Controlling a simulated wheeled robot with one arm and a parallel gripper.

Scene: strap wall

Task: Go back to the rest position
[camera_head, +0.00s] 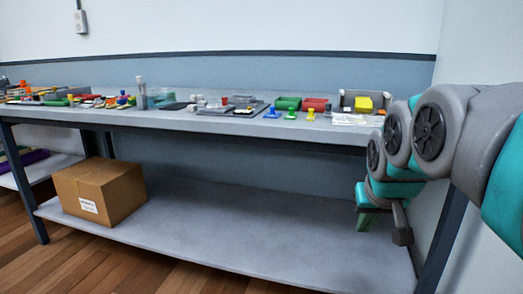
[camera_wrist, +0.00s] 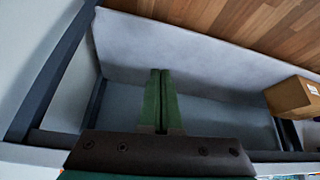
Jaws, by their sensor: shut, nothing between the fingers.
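My gripper (camera_wrist: 161,72) shows in the wrist view as two green fingers pressed together with nothing between them. In the head view my gripper (camera_head: 365,222) hangs at the right end of the workbench, below the level of its top, at the end of my grey and teal arm. The arm comes in from the right edge and folds downward there. The fingers are small in the head view and partly hidden by the wrist.
The workbench top (camera_head: 215,122) carries many small coloured parts, bins and a clear bottle (camera_head: 141,93). A cardboard box (camera_head: 98,190) sits on the lower shelf (camera_head: 240,220) at left; the rest of that shelf is clear. A dark table leg (camera_head: 440,235) stands near my gripper.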

